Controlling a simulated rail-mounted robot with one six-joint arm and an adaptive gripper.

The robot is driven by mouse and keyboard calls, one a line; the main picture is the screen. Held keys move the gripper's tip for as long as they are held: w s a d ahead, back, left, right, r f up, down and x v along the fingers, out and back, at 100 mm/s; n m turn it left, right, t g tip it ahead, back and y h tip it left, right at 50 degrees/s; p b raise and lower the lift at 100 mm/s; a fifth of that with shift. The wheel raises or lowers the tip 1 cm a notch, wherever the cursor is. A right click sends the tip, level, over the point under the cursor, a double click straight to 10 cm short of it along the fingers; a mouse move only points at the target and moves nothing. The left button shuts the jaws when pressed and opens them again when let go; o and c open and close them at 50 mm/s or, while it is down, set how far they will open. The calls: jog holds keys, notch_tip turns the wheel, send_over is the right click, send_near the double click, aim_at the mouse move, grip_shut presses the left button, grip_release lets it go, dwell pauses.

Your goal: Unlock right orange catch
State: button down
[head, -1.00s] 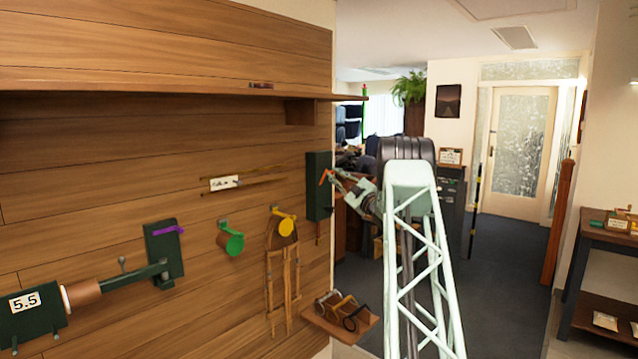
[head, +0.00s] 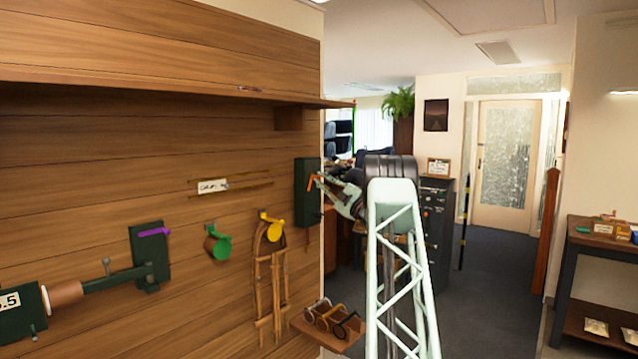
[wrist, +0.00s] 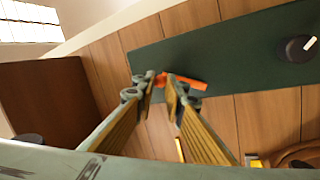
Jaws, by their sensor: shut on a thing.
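The right orange catch (wrist: 193,83) is a small orange lever on a dark green plate (wrist: 225,50) fixed to the wooden wall. In the wrist view the fingertips of my gripper (wrist: 161,80) are closed around the catch, and its orange end sticks out to the right of them. The fingers hide part of the catch.
A purple catch (head: 154,232) sits on another green plate at the left, joined to a bar. A small wooden shelf (head: 330,334) juts out below. A long shelf (head: 150,92) runs above.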

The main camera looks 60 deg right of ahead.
jog(key=c, duration=2.7)
grip_release()
jog(key=shift+a, duration=0.1)
jog(key=shift+s, duration=0.1)
jog(key=shift+s+a+f, duration=0.1)
jog(key=shift+s+f, duration=0.15)
jog(key=shift+s, duration=0.35)
jog(key=v, duration=1)
jog(key=shift+s+a+f, duration=0.1)
jog(key=shift+s+f, duration=0.05)
jog(key=shift+s, duration=0.05)
